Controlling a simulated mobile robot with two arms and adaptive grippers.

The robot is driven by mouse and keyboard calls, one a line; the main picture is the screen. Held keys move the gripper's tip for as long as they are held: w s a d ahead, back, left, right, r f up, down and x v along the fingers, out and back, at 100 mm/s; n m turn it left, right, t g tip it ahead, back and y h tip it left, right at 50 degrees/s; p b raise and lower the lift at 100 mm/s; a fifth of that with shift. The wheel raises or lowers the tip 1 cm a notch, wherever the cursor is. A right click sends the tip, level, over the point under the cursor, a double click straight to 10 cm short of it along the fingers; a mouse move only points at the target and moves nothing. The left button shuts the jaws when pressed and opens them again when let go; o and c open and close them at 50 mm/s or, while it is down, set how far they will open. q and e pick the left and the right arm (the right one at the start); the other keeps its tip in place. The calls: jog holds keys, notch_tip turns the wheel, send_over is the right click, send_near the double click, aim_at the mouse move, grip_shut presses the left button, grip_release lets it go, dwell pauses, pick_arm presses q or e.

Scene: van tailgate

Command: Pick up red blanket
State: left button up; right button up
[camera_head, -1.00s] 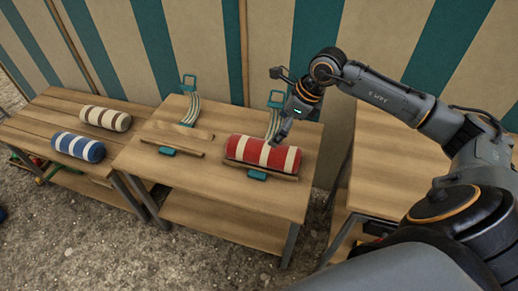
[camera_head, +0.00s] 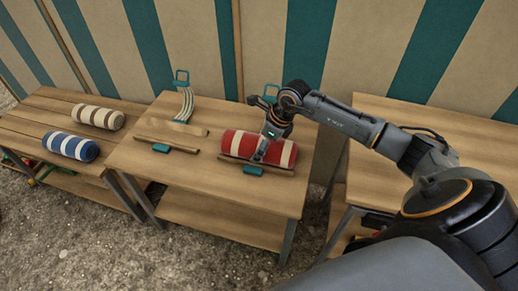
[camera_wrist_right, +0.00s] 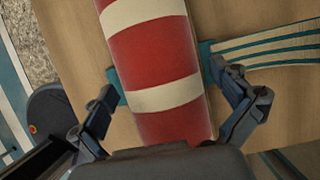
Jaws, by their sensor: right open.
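The red blanket (camera_head: 236,146) is a roll with cream stripes, lying on the middle wooden table behind a wooden strip. My right gripper (camera_head: 263,150) is over its right half in the head view and hides part of it. In the right wrist view the red blanket (camera_wrist_right: 158,65) runs between the two open fingers of my right gripper (camera_wrist_right: 170,105), one on each side. I cannot tell whether either finger touches it. My left gripper is not in view.
A blue striped roll (camera_head: 70,146) and a beige striped roll (camera_head: 98,117) lie on the left table (camera_head: 40,103). A striped strap with a teal buckle (camera_head: 184,100) lies at the middle table's (camera_head: 132,160) back. Another table (camera_head: 440,125) stands at right. A striped fabric wall rises behind.

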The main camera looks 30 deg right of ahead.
jog(key=shift+w+a+f, duration=0.1)
jog(key=shift+f, duration=0.3)
jog(key=shift+c, duration=0.2)
jog(key=shift+r, duration=0.1)
jog(key=c, duration=1.3)
jog(key=shift+c, duration=0.2)
